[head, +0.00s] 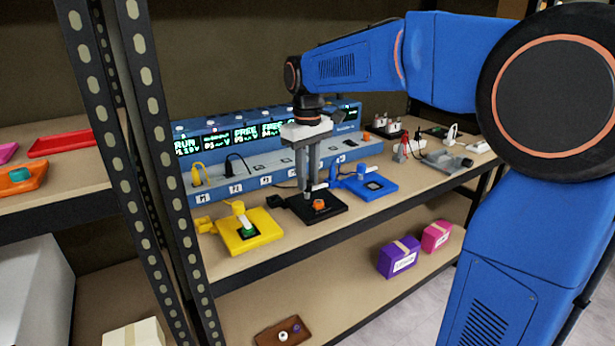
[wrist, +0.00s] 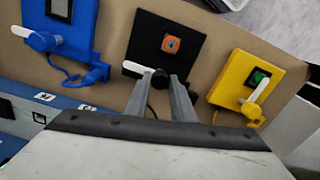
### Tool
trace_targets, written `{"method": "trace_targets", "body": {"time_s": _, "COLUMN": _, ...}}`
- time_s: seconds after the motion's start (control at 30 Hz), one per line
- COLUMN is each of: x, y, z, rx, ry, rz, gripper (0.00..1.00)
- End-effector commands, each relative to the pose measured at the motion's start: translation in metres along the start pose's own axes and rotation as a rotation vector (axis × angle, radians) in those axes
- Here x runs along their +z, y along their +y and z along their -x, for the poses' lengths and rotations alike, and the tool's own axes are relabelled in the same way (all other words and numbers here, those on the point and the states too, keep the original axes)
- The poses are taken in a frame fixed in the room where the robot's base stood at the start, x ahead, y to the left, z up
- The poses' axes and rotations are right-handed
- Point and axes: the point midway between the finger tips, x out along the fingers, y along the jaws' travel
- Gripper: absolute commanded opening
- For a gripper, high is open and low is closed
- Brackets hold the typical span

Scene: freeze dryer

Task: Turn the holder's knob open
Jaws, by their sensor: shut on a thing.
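The black holder (head: 334,202) sits on the shelf between the yellow and blue ones; it also shows in the wrist view (wrist: 146,42). An orange piece (wrist: 170,44) sits in its dark recess. Its round black knob (wrist: 160,78) is at the edge nearest my gripper. A white lever (wrist: 134,68) sticks out from the knob to the left in the wrist view, beside the orange piece, not over it. My gripper (head: 309,190) points down at the holder, its fingertips shut on the black knob in the wrist view (wrist: 160,85). The fingers partly hide the knob.
The yellow holder (head: 262,240) has a white lever over its green piece. The blue holder (head: 384,188) has a white lever turned aside. Behind stands a blue device row (head: 240,165) with small screens and cables. Boxes (head: 398,257) sit on the lower shelf; a rack post (head: 160,130) stands left.

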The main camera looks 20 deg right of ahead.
Motion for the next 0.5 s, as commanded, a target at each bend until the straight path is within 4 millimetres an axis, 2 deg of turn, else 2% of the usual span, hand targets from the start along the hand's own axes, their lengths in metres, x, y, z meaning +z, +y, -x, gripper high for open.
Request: {"method": "trace_targets", "body": {"time_s": 0.5, "x": -0.0002, "y": 0.0003, "z": 0.0006, "rx": 0.001, "ry": 0.001, "rz": 0.047, "gripper": 0.00}}
